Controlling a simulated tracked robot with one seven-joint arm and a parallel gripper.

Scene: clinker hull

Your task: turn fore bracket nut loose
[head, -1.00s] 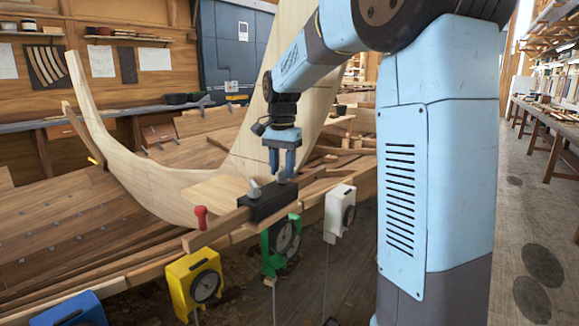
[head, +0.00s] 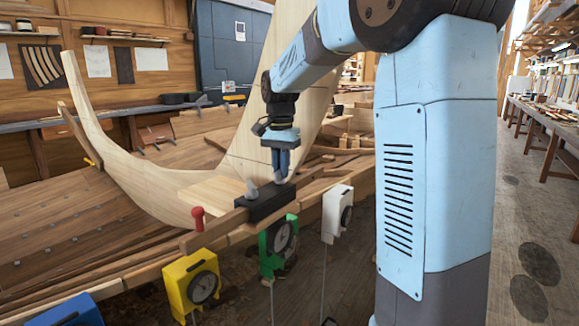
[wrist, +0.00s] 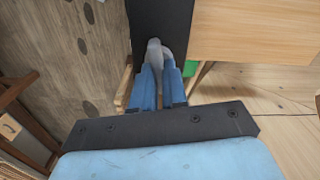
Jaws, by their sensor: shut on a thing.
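A black bracket (head: 268,205) sits on a wooden rail at the hull's edge and also shows in the wrist view (wrist: 160,16). A grey nut (wrist: 154,48) with a wing shape stands on it. My gripper (head: 281,174) points down over the bracket's right end, its blue fingers shut on this nut. In the wrist view, the fingertips (wrist: 158,72) close around the nut's sides and hide part of it. A second grey nut (head: 252,189) stands on the bracket's left end, apart from my gripper.
A red-knobbed peg (head: 198,215) stands on the rail to the left. A tall pale wooden plank (head: 258,120) rises close behind my gripper.

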